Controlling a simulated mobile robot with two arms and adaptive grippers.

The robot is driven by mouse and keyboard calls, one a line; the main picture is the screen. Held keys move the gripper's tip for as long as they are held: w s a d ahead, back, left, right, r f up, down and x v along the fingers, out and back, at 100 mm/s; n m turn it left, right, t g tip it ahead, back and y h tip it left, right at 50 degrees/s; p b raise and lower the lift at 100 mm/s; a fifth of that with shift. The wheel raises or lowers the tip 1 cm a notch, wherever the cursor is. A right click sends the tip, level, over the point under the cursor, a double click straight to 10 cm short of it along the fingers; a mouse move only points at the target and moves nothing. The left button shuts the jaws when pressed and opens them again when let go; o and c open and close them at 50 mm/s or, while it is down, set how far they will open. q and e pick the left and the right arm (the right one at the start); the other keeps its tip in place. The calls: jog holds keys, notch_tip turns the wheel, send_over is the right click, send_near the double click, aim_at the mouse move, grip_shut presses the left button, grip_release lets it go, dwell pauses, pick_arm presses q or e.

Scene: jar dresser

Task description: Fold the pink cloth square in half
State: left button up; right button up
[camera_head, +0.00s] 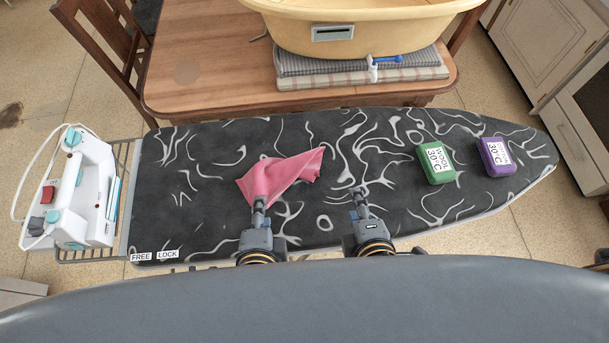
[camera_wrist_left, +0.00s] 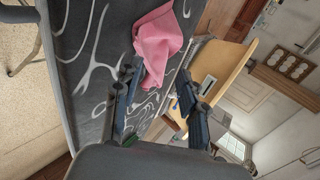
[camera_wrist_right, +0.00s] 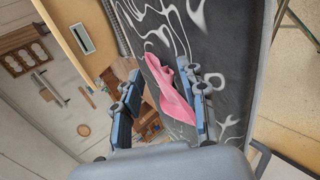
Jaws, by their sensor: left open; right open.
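The pink cloth (camera_head: 285,177) lies left of the middle of the black and white patterned ironing board (camera_head: 235,150). It looks bunched and creased, with one end stretching up to the right, not a flat square. My left gripper (camera_head: 259,204) is open at the cloth's near edge and overlaps it in the head view. My right gripper (camera_head: 358,193) is open over the board, right of the cloth. The cloth (camera_wrist_right: 170,92) also shows in the right wrist view, partly behind a finger.
A white iron (camera_head: 82,190) stands on the rack at the left end. A green box (camera_head: 435,163) and a purple box (camera_head: 497,157) sit at the right. A wooden table (camera_head: 205,75) behind bears folded cloths (camera_head: 420,73) and a yellow tub (camera_head: 380,30).

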pick_arm(q)
jog(key=s+r, duration=0.1)
jog(key=r, duration=0.1)
jog(key=s+r, duration=0.2)
jog(key=shift+d, duration=0.1)
pick_arm(e)
jog(key=s+r, duration=0.1)
jog(key=r, duration=0.1)
jog(key=s+r, duration=0.1)
jog(key=s, duration=0.1)
jog(key=shift+a+r, duration=0.1)
jog(key=shift+r, duration=0.3)
pick_arm(q)
jog(key=shift+d, duration=0.1)
jog(key=shift+f, duration=0.1)
pick_arm(e)
jog(key=shift+f, duration=0.1)
